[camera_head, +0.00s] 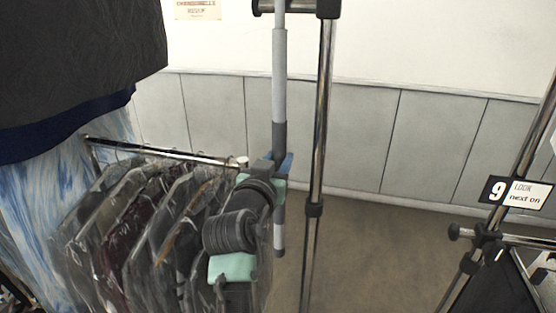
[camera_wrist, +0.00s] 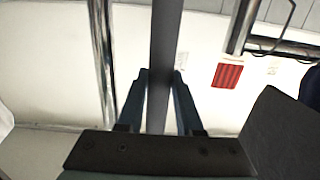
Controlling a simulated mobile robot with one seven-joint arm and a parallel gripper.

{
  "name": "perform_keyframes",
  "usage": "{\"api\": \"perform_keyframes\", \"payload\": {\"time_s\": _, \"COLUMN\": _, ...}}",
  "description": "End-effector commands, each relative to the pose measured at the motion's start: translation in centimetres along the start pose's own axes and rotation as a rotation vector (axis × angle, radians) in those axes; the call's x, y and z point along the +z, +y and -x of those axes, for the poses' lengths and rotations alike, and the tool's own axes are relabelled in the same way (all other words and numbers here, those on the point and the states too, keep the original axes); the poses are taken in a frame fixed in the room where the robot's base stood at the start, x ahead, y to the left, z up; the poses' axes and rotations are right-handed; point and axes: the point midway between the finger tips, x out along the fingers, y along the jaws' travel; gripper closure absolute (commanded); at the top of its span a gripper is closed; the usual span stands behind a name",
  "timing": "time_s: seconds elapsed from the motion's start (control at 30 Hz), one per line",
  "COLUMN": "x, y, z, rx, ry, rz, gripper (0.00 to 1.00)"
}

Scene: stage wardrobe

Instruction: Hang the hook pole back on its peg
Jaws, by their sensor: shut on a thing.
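The hook pole (camera_head: 279,75) is a slim grey pole with a darker middle part. It stands upright left of a chrome upright and runs out of the top of the head view, so its upper end is hidden. My gripper (camera_head: 280,163) is shut on its dark part, above the lower end. In the wrist view the pole (camera_wrist: 164,45) passes between the two fingers of my gripper (camera_wrist: 159,90). I cannot make out the peg in either view.
A chrome upright (camera_head: 321,110) with a black clamp (camera_head: 327,8) stands just right of the pole. Bagged clothes (camera_head: 125,230) hang on a rail at left; dark cloth (camera_head: 75,60) hangs above. A stand with a "9" sign (camera_head: 515,192) is at right. Bare floor (camera_head: 380,255) lies between.

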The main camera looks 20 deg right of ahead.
Motion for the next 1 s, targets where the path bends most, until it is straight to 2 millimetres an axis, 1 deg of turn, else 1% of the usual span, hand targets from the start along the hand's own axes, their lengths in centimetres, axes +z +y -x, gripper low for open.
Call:
{"api": "perform_keyframes", "payload": {"time_s": 0.63, "x": 2.0, "y": 0.0, "z": -0.1, "rx": -0.001, "ry": 0.003, "rz": 0.000, "gripper": 1.00}}
{"api": "perform_keyframes", "payload": {"time_s": 0.83, "x": 1.8, "y": 0.0, "z": -0.1, "rx": -0.001, "ry": 0.003, "rz": 0.000, "gripper": 1.00}}
{"api": "perform_keyframes", "payload": {"time_s": 0.87, "x": 1.8, "y": 0.0, "z": -0.1, "rx": -0.001, "ry": 0.003, "rz": 0.000, "gripper": 0.62}}
{"api": "perform_keyframes", "payload": {"time_s": 1.0, "x": 1.8, "y": 0.0, "z": -0.1, "rx": 0.000, "ry": 0.003, "rz": 0.000, "gripper": 0.36}}
